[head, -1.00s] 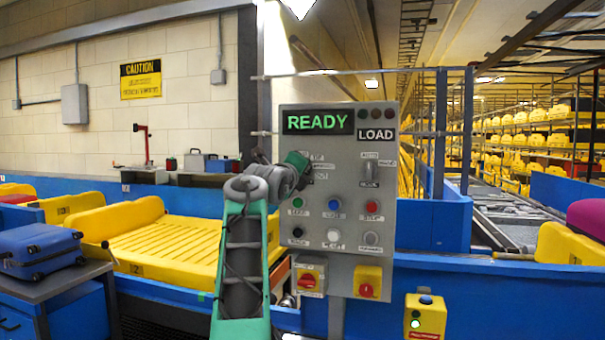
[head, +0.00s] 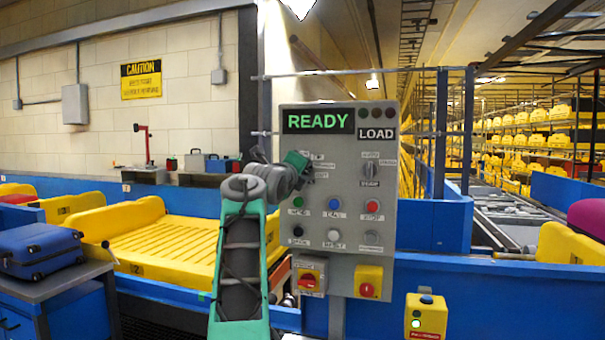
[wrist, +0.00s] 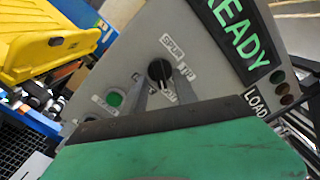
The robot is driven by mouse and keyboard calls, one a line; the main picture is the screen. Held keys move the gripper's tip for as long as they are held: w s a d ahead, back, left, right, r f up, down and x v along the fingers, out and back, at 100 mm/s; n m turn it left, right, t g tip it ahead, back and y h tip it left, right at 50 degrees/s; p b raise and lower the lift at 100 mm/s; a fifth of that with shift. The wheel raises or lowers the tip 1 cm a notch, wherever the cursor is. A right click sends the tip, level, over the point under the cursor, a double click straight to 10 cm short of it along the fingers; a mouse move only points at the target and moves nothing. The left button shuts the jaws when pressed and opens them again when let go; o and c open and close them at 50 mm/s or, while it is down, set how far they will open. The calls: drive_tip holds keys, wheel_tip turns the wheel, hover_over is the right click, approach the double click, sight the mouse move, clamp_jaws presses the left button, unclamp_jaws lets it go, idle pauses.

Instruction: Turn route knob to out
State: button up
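The grey control panel (head: 345,230) stands in front of me with a green READY display. In the wrist view, a round black knob (wrist: 159,70) sits on the panel with several small white labels around it. I see no clear contact. In the head view, my gripper (head: 303,166) hides this knob.
A second knob (head: 369,169) is to the right on the panel. Several push buttons, including a green one (head: 298,202) and a red one (head: 373,205), lie below. A red rotary switch (head: 308,281) and a red stop button (head: 367,290) are lower down. A yellow tray (head: 165,240) is at left.

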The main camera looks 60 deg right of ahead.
drive_tip(key=s+a+b, duration=0.1)
drive_tip(key=a+b, duration=0.1)
drive_tip(key=a, duration=0.5)
